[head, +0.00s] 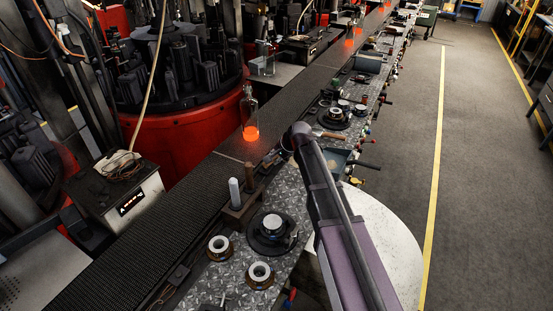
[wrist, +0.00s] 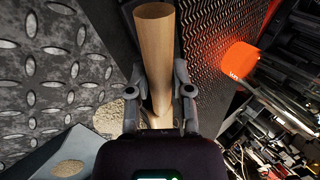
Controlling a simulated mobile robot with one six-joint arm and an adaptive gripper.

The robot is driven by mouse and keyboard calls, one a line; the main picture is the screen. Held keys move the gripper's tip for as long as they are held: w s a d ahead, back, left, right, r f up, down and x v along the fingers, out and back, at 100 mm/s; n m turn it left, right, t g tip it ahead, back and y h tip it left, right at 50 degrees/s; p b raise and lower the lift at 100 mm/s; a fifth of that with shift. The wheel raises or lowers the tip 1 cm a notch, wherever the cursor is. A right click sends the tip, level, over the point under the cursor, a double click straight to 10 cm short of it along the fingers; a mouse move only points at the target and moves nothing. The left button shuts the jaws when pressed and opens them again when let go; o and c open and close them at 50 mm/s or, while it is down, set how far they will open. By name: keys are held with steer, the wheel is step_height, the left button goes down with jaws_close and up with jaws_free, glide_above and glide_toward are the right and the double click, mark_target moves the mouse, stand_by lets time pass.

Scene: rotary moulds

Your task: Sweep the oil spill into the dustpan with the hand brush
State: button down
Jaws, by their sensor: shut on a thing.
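My gripper (wrist: 160,88) is shut on a pale round wooden handle (wrist: 154,40), seen in the wrist view; I take it to be the hand brush's handle. The handle's far end points up in the picture, and no bristles can be made out. A beige grainy patch (wrist: 108,118) lies on the metal plate left of the fingers; whether it is the spill is unclear. A blue-grey flat-sided object (wrist: 48,155) at the lower left may be the dustpan. In the head view a blue-grey tray (head: 336,160) lies beside my arm, which hides much of the gripper.
The diamond-plate bench (head: 206,272) carries several ring-shaped parts. A dark conveyor (head: 185,205) runs alongside, bearing a glowing orange bottle (head: 250,131), also seen in the wrist view (wrist: 240,62). A red rotary machine (head: 170,135) stands left. The floor (head: 485,150) at right is clear.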

steer(key=shift+d, duration=0.2)
steer(key=shift+s+d+r, duration=0.1)
steer(key=shift+s+d, duration=0.15)
steer(key=shift+d, duration=0.35)
steer(key=shift+s+d, duration=0.25)
steer(key=shift+d, duration=0.5)
steer(key=shift+s+d, duration=0.25)
steer(key=shift+d, duration=0.5)
stand_by(0.4)
steer(key=shift+s+d+f, duration=0.2)
steer(key=shift+s+d, duration=0.05)
steer(key=shift+d, duration=0.35)
